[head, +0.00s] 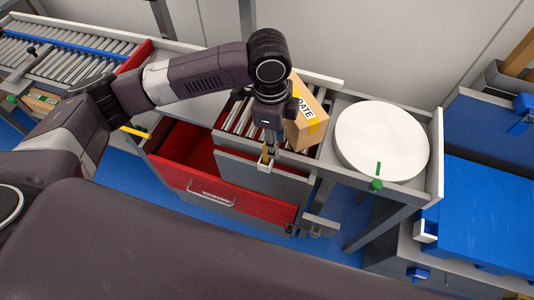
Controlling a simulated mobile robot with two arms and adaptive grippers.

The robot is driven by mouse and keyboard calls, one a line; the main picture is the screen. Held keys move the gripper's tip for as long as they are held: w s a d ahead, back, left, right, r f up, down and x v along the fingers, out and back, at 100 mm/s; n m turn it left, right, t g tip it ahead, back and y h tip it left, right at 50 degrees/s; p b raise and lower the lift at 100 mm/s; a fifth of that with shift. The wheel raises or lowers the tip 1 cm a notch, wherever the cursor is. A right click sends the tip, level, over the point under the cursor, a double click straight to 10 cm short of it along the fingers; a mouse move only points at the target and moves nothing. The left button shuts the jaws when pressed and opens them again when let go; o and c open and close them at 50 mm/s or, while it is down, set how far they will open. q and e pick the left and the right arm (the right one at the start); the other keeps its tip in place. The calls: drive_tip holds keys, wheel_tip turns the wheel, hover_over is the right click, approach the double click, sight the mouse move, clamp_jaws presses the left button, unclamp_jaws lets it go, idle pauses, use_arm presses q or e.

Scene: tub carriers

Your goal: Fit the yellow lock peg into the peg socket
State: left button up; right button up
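A small pale bracket (264,167), which looks like the peg socket, is on the table edge directly below the peg. The peg's lower end is close to it; I cannot tell whether it is inside. My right gripper is not in view.
A cardboard box (308,122) stands on the rollers just right of my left gripper. A white round turntable (382,139) is further right. A red drawer (205,180) stands open below left. Blue tubs (487,210) are at the right, a roller conveyor (62,58) at the far left.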

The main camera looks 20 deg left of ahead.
sight(266, 150)
use_arm(q)
drive_tip(key=a, duration=0.1)
drive_tip(key=a+r, duration=0.1)
drive_tip(key=a+r+y, duration=0.1)
drive_tip(key=shift+w, duration=0.3)
wheel_tip(266, 150, down, 8)
drive_tip(key=shift+s+r+p, duration=0.1)
drive_tip(key=shift+p, duration=0.5)
drive_tip(key=shift+c, duration=0.5)
clamp_jaws()
